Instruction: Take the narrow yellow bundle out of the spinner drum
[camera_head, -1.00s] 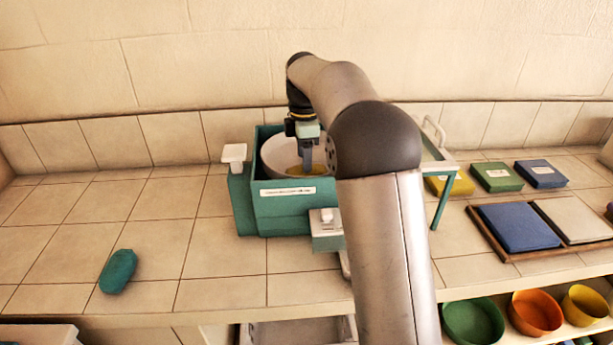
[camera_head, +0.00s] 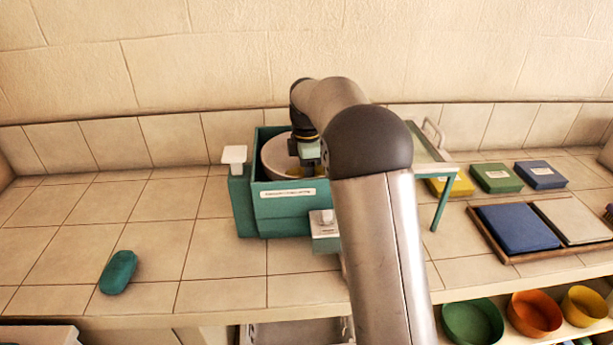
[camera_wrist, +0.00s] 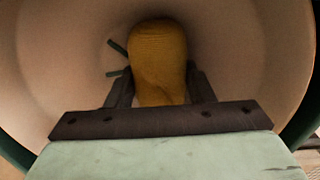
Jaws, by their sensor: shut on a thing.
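The narrow yellow bundle (camera_wrist: 158,65) stands between my two fingers inside the pale spinner drum in the wrist view. My gripper (camera_wrist: 160,90) is shut on it, with one dark finger at each side. The pale drum wall (camera_wrist: 60,70) surrounds both. In the head view, the drum (camera_head: 276,156) sits in a green spinner housing (camera_head: 285,205), and my gripper (camera_head: 308,160) reaches down into it. The fingertips and most of the bundle are hidden there by my wrist and arm.
A green bundle (camera_head: 118,272) lies on the tiles at left. Yellow, green (camera_head: 496,178) and blue (camera_head: 541,174) packs and a tray with a blue cloth (camera_head: 518,227) are at right. Bowls (camera_head: 472,322) stand below.

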